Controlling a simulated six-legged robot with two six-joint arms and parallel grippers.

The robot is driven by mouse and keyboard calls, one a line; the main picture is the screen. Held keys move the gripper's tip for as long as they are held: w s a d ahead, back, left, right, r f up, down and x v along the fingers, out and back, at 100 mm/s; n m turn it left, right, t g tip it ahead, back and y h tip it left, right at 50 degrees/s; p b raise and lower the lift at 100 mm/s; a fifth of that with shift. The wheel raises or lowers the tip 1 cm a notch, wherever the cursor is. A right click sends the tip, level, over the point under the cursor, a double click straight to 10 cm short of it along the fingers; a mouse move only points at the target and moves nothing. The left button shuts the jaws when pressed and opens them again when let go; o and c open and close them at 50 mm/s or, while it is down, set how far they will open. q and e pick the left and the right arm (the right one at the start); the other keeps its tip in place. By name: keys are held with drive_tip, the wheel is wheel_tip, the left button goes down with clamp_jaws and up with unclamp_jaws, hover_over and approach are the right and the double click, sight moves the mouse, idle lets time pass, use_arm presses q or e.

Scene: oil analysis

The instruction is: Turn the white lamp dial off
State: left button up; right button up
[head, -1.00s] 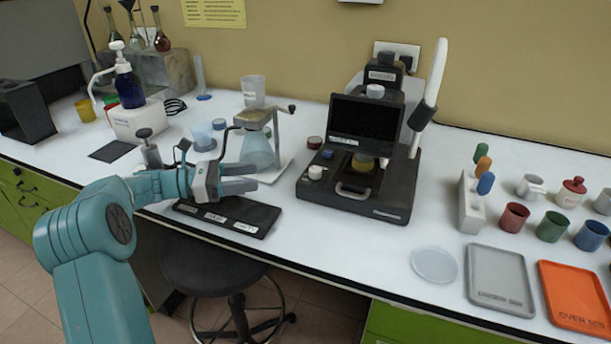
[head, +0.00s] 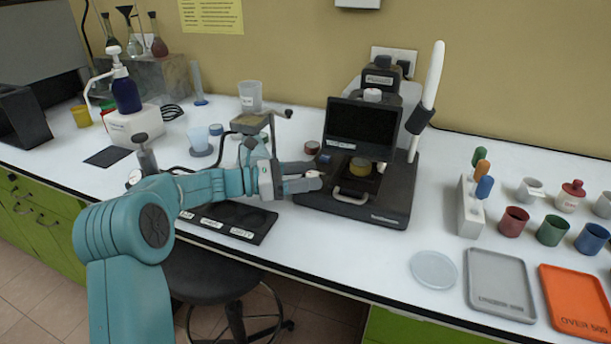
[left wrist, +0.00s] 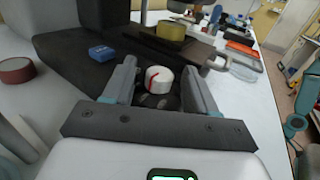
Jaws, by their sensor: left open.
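The white dial (left wrist: 159,79) with a red line across its top sits on the dark base of the black instrument, well seen in the left wrist view. In the left wrist view the open fingers (left wrist: 159,72) stand on either side of the dial, with a gap to each. I cannot tell whether they reach down fully around it. My right gripper is not in view.
A dark red round pot (head: 312,147) stands left of the instrument. A black labelled tray (head: 258,225) lies beneath my left arm.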

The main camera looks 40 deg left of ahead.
use_arm(q)
drive_tip(key=c, duration=1.1)
drive_tip(key=shift+o, duration=0.2)
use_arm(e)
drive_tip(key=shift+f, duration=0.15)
